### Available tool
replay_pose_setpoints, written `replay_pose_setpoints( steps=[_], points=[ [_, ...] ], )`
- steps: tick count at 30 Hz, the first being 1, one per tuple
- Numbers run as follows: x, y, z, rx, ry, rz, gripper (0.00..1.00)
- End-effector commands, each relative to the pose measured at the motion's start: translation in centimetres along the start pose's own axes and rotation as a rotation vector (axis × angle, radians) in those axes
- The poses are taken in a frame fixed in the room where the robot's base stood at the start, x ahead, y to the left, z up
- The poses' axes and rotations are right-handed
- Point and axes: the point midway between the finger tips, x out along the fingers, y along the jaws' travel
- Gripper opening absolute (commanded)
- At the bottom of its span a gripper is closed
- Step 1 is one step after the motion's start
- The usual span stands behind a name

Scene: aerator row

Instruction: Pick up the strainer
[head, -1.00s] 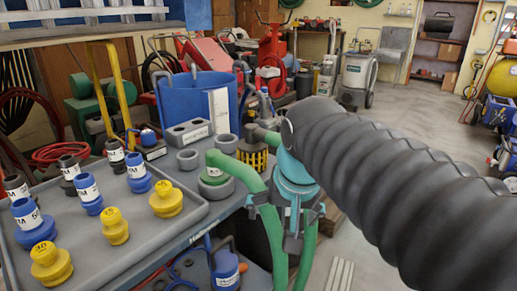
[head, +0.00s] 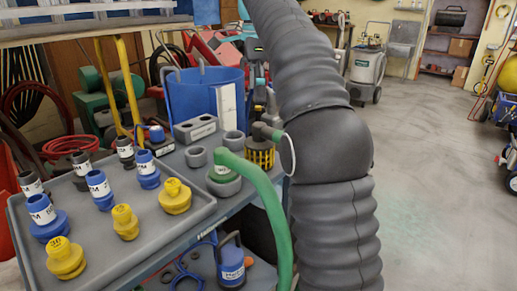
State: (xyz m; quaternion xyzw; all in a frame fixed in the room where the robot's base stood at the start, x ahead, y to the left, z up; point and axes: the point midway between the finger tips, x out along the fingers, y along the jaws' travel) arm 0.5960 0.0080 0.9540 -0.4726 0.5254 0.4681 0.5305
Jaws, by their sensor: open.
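The likely strainer (head: 260,155) is a yellow slotted cage with a dark top and a grey-green pipe stub. It stands upright at the right edge of the blue-grey bench, just left of my arm. The stub's right end meets the edge of my dark ribbed arm sleeve in the picture; I cannot tell whether they touch. My gripper is not visible in the head view; the arm runs down past the bottom edge.
A green hose (head: 262,184) arches from a grey ring holder beside the strainer. A grey tray (head: 190,222) holds yellow, blue and black fittings. A blue bucket (head: 184,98) stands behind. The floor (head: 440,190) at right is open.

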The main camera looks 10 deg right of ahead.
Motion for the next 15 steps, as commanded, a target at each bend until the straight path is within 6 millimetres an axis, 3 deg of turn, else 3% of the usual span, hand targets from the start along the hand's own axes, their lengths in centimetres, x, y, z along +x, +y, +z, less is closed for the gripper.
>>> replay_pose_setpoints(
  steps=[8,15],
  points=[
    [1.2,-0.4,0.1,0.044,0.002,0.014,1.00],
    [4.5,-0.3,0.1,0.043,0.002,0.013,1.00]
  ],
)
